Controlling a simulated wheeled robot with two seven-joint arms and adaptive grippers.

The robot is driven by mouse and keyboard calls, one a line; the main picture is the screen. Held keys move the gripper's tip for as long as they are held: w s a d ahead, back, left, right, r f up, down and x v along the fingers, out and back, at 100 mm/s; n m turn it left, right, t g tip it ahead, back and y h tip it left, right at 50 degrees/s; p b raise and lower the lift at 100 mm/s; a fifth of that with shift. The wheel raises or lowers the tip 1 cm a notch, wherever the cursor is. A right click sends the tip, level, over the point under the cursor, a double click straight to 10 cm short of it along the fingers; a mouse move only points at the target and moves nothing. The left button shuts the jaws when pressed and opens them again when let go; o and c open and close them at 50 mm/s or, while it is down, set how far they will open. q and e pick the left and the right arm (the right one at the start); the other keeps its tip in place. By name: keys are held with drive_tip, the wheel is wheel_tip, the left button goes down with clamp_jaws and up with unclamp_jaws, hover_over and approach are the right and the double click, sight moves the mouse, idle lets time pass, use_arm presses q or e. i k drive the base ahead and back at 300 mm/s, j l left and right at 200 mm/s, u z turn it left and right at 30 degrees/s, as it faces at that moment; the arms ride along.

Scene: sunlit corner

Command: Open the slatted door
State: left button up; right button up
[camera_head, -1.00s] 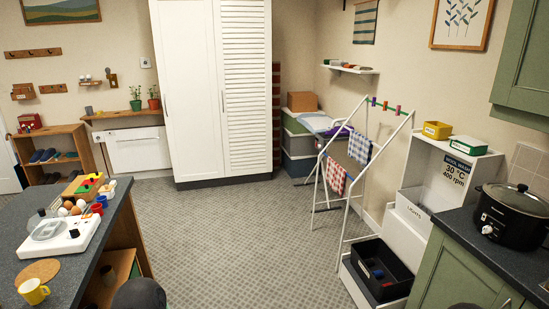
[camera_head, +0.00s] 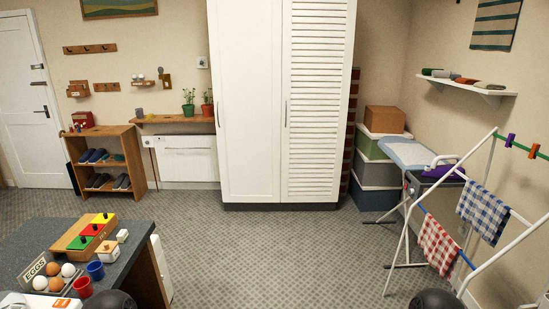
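The slatted door (camera_head: 318,100) is the white right-hand door of a tall white cabinet against the back wall. It is shut, with horizontal louvres and a thin dark vertical handle (camera_head: 286,114) on its left edge. A plain white door (camera_head: 247,100) with its own handle stands shut to its left. Only dark rounded parts of my own arms show at the bottom edge, well short of the cabinet. Neither of my grippers can be seen.
Open patterned floor (camera_head: 285,250) lies before the cabinet. A dark counter (camera_head: 135,240) with eggs and cups is at lower left. A drying rack (camera_head: 405,240) with checked cloths stands at right, near stacked storage boxes (camera_head: 375,170). A wooden shoe shelf (camera_head: 135,150) is at left.

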sight(318, 37)
drive_tip(key=i, duration=1.95)
drive_tip(key=i+u, duration=0.1)
drive_tip(key=i, duration=0.9)
drive_tip(key=i+l+u, duration=0.1)
drive_tip(key=i, duration=0.9)
